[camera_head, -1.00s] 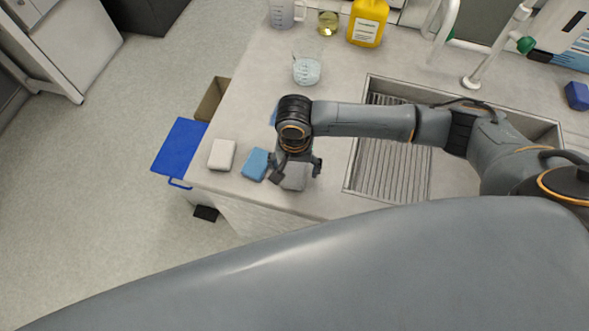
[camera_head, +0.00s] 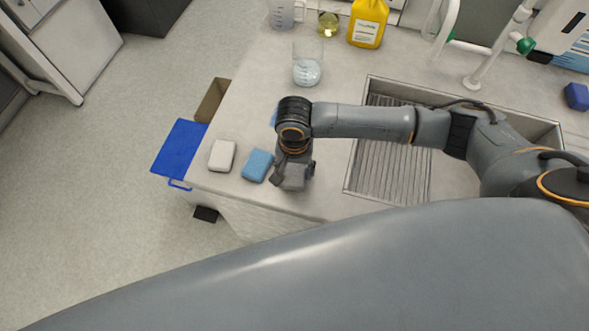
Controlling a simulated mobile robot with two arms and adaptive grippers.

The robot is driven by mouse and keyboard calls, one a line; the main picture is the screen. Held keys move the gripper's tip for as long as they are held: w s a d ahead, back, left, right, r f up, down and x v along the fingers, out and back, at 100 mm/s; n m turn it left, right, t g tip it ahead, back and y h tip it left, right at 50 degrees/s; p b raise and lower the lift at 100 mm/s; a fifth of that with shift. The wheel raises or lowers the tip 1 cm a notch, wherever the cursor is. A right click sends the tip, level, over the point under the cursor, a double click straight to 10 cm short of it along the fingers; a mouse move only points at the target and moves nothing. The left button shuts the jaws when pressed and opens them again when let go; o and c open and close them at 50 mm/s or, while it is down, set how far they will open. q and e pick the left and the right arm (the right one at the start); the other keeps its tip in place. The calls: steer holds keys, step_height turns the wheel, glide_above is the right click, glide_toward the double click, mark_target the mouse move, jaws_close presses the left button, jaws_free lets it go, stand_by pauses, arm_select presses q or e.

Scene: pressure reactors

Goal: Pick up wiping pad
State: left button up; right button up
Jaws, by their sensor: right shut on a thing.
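Three pads stand in a row near the counter's front left edge. A white pad (camera_head: 222,156) is at the left and a blue pad (camera_head: 257,165) beside it, both lying flat. A grey pad (camera_head: 292,178) is at the right, under my right gripper (camera_head: 293,175). The right gripper points down and is shut on the grey pad, which it partly hides. I cannot tell whether this pad is clear of the counter. My left gripper is not in view.
A sink (camera_head: 390,180) with a ribbed drainboard lies to the right. A glass beaker (camera_head: 307,68), a measuring jug (camera_head: 284,14) and a yellow bottle (camera_head: 368,22) stand farther back. A blue open panel (camera_head: 180,148) juts out left of the counter (camera_head: 240,115).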

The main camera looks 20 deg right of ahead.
steer(key=shift+r, duration=0.4)
steer(key=s+a+r, duration=0.2)
steer(key=s+r, duration=0.4)
steer(key=s+a+r+b, duration=0.1)
steer(key=s+a+r, duration=0.2)
steer(key=s+r, duration=0.3)
steer(key=shift+s+a, duration=0.35)
steer(key=shift+s, duration=0.1)
